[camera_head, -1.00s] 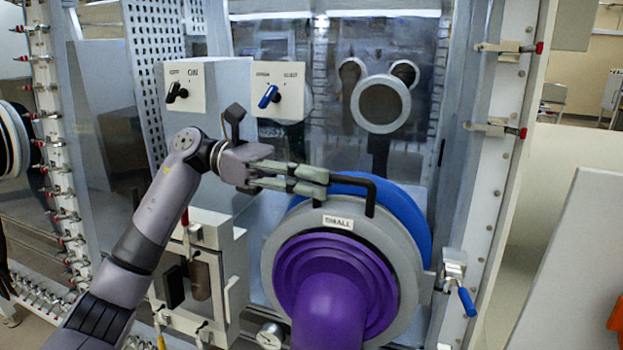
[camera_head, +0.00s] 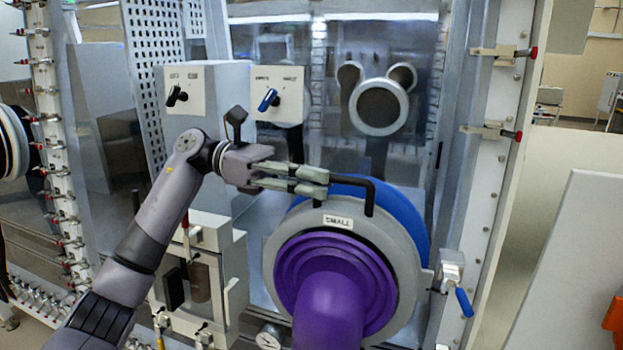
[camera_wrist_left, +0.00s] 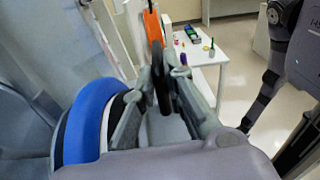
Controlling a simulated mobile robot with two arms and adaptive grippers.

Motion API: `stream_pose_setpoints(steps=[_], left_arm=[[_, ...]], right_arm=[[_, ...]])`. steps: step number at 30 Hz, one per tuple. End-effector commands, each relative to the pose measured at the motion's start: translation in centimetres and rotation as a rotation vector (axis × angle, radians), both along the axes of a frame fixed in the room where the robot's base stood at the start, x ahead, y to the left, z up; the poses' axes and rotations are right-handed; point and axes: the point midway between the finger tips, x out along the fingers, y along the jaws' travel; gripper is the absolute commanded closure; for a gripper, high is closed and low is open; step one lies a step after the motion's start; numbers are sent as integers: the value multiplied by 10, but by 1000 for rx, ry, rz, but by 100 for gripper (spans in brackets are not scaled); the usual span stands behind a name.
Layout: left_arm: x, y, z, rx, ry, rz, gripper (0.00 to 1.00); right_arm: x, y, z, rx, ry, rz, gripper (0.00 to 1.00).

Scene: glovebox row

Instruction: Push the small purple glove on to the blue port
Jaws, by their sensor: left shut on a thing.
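The purple glove (camera_head: 330,306) hangs from a grey ring labelled SMALL (camera_head: 279,250), low in the middle of the head view. The blue port (camera_head: 409,221) shows as a blue rim behind the ring's upper right; it also shows in the left wrist view (camera_wrist_left: 92,122). The ring overlaps most of the port, so I cannot tell whether they touch. My left gripper (camera_head: 325,183) is shut on the black handle (camera_head: 371,194) on top of the ring. In the left wrist view its fingers (camera_wrist_left: 160,88) close around the dark handle. My right gripper is not in view.
A small lever with a blue grip (camera_head: 464,302) is right of the ring. Two knob panels (camera_head: 186,90) (camera_head: 281,93) stand above my left arm. A round fitting (camera_head: 380,107) is on the window. The wrist view shows a white table (camera_wrist_left: 205,55) with small items.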

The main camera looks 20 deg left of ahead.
Motion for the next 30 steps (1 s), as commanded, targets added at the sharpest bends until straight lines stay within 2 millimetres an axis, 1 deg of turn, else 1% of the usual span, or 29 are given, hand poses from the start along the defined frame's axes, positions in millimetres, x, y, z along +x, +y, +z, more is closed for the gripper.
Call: stream_pose_setpoints(steps=[30], left_arm=[[20, -2, -4, -6, 8, -2, 100]], right_arm=[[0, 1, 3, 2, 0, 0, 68]])
